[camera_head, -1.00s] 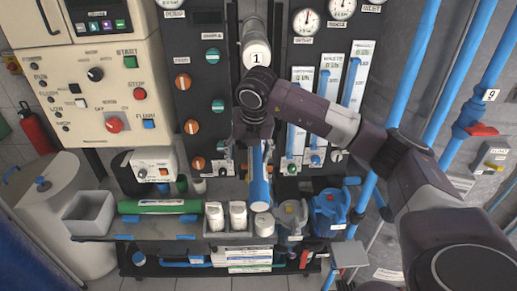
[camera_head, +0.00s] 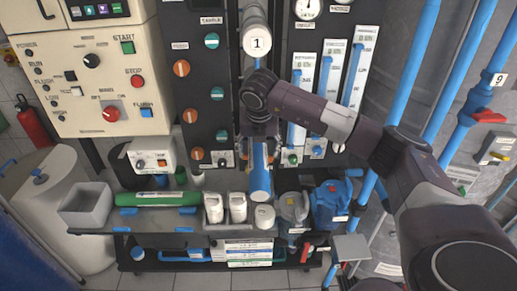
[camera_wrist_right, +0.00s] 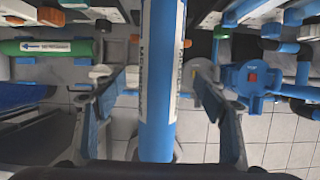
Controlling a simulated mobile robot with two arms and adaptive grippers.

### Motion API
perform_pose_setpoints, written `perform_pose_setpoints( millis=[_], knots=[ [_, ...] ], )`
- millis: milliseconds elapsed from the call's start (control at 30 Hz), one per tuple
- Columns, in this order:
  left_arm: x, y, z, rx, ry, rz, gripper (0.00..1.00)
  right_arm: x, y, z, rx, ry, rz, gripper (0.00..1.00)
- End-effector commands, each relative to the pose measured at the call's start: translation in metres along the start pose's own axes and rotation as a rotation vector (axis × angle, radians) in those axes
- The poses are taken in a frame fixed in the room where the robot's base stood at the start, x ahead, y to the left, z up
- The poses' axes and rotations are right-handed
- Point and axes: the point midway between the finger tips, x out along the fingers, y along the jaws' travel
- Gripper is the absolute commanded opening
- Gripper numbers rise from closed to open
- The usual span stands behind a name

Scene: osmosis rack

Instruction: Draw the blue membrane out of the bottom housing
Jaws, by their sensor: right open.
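The blue membrane (camera_head: 260,182) is a long blue cylinder with a white printed label. In the head view its lower end sticks out below my right gripper (camera_head: 260,140). In the right wrist view the membrane (camera_wrist_right: 157,110) runs down the middle, between the two spread fingers of my right gripper (camera_wrist_right: 158,88). The gripper is open, with a gap on either side of the membrane. The bottom housing cannot be made out; my right wrist and gripper cover that part of the rack. My left gripper is not in view.
A housing marked 1 (camera_head: 257,43) is above my right wrist. Below are white bottles (camera_head: 214,208), a white round cap (camera_head: 265,217), a grey-and-blue pump (camera_head: 328,205) and a green cylinder (camera_head: 158,198). Flow meters (camera_head: 330,85) and blue pipes (camera_head: 408,90) stand to the right.

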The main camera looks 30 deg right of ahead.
Motion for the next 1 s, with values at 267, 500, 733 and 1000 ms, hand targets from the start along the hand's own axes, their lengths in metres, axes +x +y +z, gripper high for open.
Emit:
perform_pose_setpoints(
  millis=[267,500,733,1000],
  knots=[
    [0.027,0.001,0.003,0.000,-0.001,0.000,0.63,0.031,0.000,-0.001,0.001,0.001,0.001,0.65],
    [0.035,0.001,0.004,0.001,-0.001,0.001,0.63,0.042,0.000,-0.001,0.001,0.000,0.001,0.65],
    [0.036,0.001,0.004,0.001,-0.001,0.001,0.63,0.043,0.000,0.000,0.001,0.000,0.001,0.65],
    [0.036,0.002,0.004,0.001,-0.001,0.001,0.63,0.043,0.000,0.000,0.000,0.000,0.001,0.52]
  ],
)
